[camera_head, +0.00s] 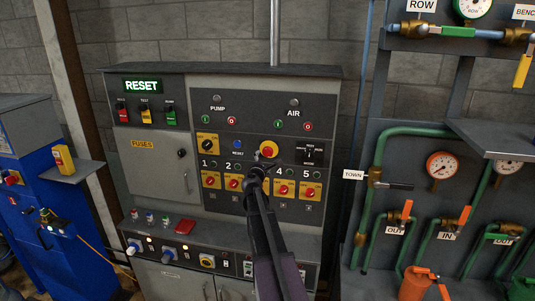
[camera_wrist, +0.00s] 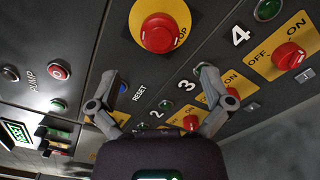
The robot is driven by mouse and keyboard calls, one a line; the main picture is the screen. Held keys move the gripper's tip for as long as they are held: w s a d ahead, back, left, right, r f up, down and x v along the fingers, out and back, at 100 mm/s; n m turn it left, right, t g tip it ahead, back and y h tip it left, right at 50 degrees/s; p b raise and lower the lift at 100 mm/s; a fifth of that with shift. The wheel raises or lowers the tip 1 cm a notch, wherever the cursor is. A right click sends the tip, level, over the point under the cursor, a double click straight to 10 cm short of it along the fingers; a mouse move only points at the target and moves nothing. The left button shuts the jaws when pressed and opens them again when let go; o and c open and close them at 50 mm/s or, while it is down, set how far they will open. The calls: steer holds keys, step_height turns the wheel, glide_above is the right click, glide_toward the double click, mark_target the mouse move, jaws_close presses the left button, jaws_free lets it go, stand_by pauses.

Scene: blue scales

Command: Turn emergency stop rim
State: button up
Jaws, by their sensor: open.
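The emergency stop is a red mushroom button (camera_head: 268,150) on a yellow plate, in the upper middle of the grey control panel, right of the blue RESET button. In the wrist view the red emergency stop (camera_wrist: 158,34) and its yellow plate show large at the top centre, with part of the word STOP visible. My gripper (camera_wrist: 166,88) is open and empty, its two fingers spread apart below the stop in that view. In the head view my gripper (camera_head: 257,172) is in front of the panel just below the stop, hiding the third switch. I see no contact with the stop.
Red rotary switches on yellow plates (camera_head: 284,189) line the row below, with green buttons above them. A selector (camera_head: 309,152) is right of the stop. A blue RESET button (camera_wrist: 138,92) lies near the left finger. A shelf with knobs (camera_head: 207,261) juts out below.

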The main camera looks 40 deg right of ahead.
mark_target(267, 153)
steer(key=x, duration=0.8)
steer(key=c, duration=1.1)
